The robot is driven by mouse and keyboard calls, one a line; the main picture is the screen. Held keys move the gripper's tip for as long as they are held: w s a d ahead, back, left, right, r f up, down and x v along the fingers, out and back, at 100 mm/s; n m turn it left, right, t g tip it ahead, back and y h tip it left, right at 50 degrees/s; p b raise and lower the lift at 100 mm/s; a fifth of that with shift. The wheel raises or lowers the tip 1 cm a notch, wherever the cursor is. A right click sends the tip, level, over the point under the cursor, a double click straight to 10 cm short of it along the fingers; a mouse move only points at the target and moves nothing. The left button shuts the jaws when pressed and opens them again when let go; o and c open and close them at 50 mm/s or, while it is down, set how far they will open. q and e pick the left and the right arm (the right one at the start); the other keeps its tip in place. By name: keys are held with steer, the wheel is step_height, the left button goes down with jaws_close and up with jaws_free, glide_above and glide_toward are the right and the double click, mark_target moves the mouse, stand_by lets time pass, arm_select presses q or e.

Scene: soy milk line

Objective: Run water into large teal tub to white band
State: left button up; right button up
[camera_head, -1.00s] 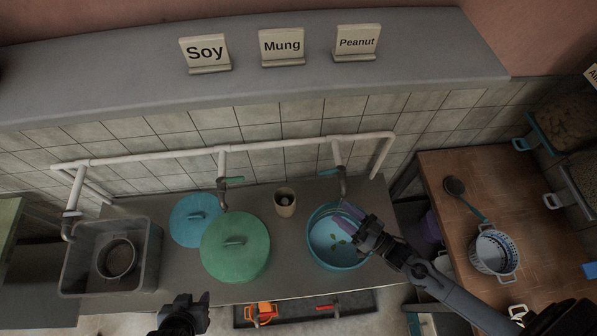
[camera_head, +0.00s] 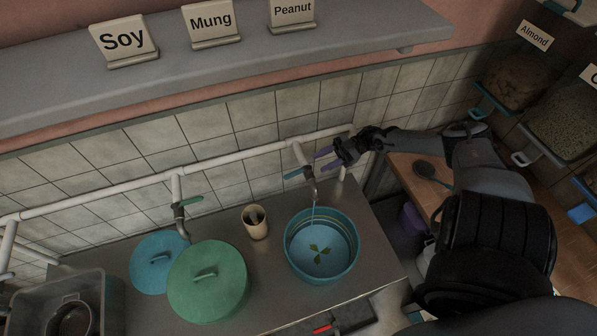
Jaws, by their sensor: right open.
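The large teal tub (camera_head: 352,267) stands open on the steel counter under the rightmost tap (camera_head: 309,178). Light blue water with several green leaves (camera_head: 320,254) shows inside it. A thin pale stream (camera_head: 313,212) seems to fall from the tap into the tub. A pale line runs around the inner wall near the rim, above the water; its exact colour is hard to tell. The tap's teal handle (camera_head: 293,174) points left. My right gripper (camera_head: 324,160) is open, its purple fingertips just right of the tap and above its handle, apparently apart from it. My left gripper is out of view.
A beige cup (camera_head: 256,223) stands left of the tub. A white pipe (camera_head: 230,160) runs along the tiled wall. A wooden table (camera_head: 405,168) is at right.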

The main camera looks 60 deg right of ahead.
mark_target(300, 169)
steer(key=p+x, duration=0.1)
steer(key=x, duration=0.8)
steer(key=shift+d, duration=0.1)
jaws_close()
